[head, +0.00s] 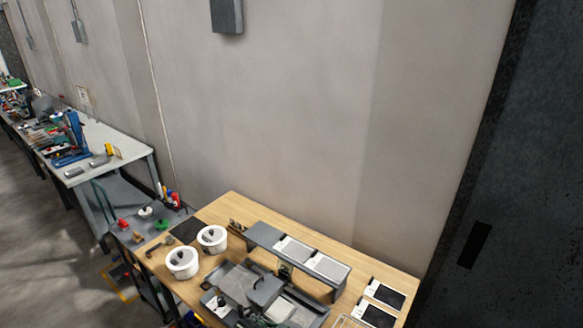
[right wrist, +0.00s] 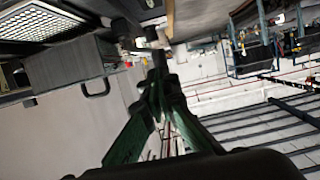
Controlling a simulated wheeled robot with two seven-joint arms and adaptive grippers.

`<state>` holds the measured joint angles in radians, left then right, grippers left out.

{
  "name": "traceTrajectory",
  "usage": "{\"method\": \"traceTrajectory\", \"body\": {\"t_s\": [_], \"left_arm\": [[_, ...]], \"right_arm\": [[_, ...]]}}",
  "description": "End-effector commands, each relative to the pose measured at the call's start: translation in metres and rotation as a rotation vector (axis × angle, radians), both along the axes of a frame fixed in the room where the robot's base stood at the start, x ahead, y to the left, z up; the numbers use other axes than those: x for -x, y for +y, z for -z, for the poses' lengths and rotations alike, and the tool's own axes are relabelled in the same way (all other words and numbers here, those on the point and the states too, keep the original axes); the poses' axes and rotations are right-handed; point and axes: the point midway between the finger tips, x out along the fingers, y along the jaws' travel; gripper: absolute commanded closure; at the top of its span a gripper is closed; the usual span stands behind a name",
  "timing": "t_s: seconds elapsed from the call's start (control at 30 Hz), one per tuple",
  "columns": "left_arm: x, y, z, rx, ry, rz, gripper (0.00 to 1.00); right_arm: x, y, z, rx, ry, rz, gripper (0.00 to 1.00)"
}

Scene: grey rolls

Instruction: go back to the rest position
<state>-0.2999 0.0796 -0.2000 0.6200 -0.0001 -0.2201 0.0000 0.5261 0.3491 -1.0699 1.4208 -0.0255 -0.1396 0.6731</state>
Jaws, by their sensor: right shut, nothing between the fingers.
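My right gripper (right wrist: 158,75) shows in the right wrist view, its green fingers drawn together with nothing between them. Nothing touches its fingertips there. I cannot make it out clearly in the head view. My left gripper is in neither view. Two white round tubs (head: 182,264) stand at the left of the wooden table (head: 222,206), with small dark things in them. Grey roll-like pieces (head: 98,162) lie on the light workbench (head: 130,144) at the left.
A grey raised shelf (head: 262,236) with pale panels stands along the table's back. Dark trays and a grey box (head: 264,288) fill its front middle. Black-and-white flat devices (head: 384,294) lie at the right. A wall closes the back. The right wrist view shows a grey case (right wrist: 70,72).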

Motion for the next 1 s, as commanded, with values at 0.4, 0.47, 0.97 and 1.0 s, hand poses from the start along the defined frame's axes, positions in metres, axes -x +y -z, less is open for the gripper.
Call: {"method": "traceTrajectory", "body": {"t_s": [0.4,0.47,0.97,1.0], "left_arm": [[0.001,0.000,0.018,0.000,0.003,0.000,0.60],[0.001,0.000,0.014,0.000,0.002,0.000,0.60],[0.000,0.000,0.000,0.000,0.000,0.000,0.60],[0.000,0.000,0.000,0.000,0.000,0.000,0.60]], "right_arm": [[-0.012,0.017,0.000,0.001,0.003,0.001,1.00],[-0.006,0.009,-0.001,0.001,0.002,0.000,1.00],[0.030,-0.041,0.000,0.000,0.001,0.001,1.00],[0.030,-0.042,0.000,0.000,0.001,0.001,1.00]]}}
